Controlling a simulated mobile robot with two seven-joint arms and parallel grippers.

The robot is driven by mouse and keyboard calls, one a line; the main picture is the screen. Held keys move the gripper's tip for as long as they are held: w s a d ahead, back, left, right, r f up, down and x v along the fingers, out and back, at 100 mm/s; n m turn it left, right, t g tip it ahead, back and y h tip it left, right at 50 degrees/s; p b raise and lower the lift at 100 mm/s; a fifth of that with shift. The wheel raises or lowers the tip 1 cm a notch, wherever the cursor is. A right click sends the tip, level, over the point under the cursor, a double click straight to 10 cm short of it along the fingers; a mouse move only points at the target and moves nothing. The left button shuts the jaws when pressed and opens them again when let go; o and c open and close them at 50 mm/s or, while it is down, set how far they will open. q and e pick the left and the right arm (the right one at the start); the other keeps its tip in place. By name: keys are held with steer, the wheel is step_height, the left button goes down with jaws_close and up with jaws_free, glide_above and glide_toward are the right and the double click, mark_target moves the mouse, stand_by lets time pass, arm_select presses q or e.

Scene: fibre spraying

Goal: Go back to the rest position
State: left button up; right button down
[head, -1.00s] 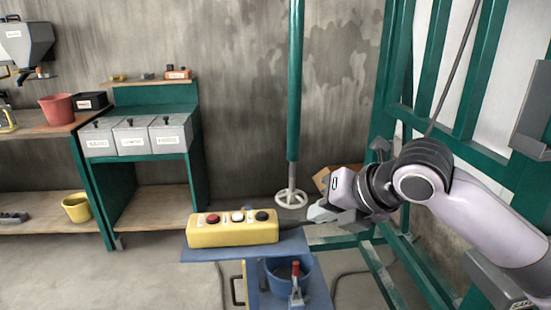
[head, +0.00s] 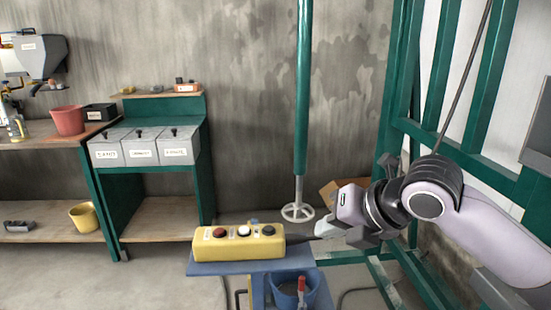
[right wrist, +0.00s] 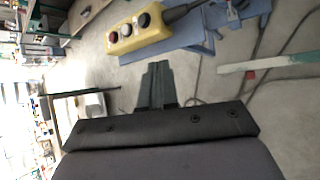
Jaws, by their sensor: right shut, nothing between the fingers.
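My right gripper (head: 326,229) reaches in from the right in the head view, with its fingers pointing left. It is shut and empty, just right of the yellow control box (head: 238,248). In the right wrist view the shut fingers (right wrist: 157,84) point up, with the yellow box (right wrist: 139,30) beyond them and apart from them. The box has a red, a white and a black button and lies on a blue stand (head: 222,267). My left gripper is not in view.
A blue bucket (head: 312,288) with a red-handled tool hangs below the stand. A green frame (head: 408,130) stands close behind my right arm. A green pole (head: 303,90) rises behind the stand. Grey bins (head: 134,150) and a shelf with a red bucket (head: 68,121) are at left.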

steer(key=s+d+f+m+t+y, duration=0.1)
steer(key=s+f+m+t, duration=0.1)
steer(key=f+m, duration=0.8)
steer(key=s+d+f+m+t, duration=0.1)
steer(key=s+f+m, duration=0.2)
steer(key=f+m, duration=0.7)
steer(key=s+d+f+m+h, duration=0.2)
steer(key=s+d+f+m, duration=0.4)
steer(key=s+f, duration=0.1)
steer(key=s+d+f+m+h+p, duration=0.1)
steer(key=s+d+f+m+h, duration=0.2)
steer(key=s+d+f+m, duration=0.3)
steer(key=shift+s+f+m+t, duration=0.4)
steer(key=shift+s+f+m, duration=0.35)
steer(key=shift+s, duration=1.2)
